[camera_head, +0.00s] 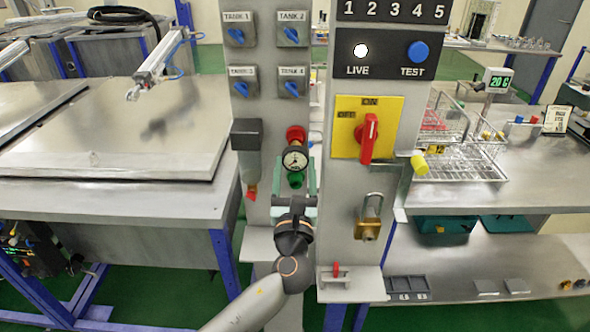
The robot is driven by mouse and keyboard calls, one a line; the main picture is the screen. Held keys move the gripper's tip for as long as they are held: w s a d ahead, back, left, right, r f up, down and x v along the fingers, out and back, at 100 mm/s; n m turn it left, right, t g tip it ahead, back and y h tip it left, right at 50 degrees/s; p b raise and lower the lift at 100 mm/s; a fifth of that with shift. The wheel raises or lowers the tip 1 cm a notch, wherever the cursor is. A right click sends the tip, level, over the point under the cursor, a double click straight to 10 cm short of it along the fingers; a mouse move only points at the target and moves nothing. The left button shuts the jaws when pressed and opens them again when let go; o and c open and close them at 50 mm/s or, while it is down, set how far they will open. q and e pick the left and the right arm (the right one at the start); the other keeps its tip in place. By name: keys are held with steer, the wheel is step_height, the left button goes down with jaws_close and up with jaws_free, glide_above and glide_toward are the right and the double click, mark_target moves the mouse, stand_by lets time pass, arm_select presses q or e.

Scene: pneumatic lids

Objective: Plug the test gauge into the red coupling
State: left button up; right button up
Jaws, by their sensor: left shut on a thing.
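The test gauge (295,160) has a round white dial with a dark rim. It is in front of the left grey panel, between my left gripper's fingers. My left gripper (295,174), with pale green fingers, reaches up from below and is shut on the gauge. The red coupling (296,134) is just above the dial. A green coupling (295,180) shows just below the dial. The gauge's connecting end is hidden, and I cannot tell whether it touches the red coupling. My right gripper is not in view.
Several blue tank valves (291,34) are above. A grey filter unit (247,150) hangs close at left. At right are a yellow plate with a red switch (367,138) and a padlock (368,218). A small ledge (349,290) juts out below.

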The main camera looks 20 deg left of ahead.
arm_select(q)
steer(key=shift+w, duration=0.3)
steer(key=o, duration=1.4)
steer(key=shift+o, duration=0.2)
steer(key=v, duration=0.7)
steer(key=shift+a+f, duration=0.1)
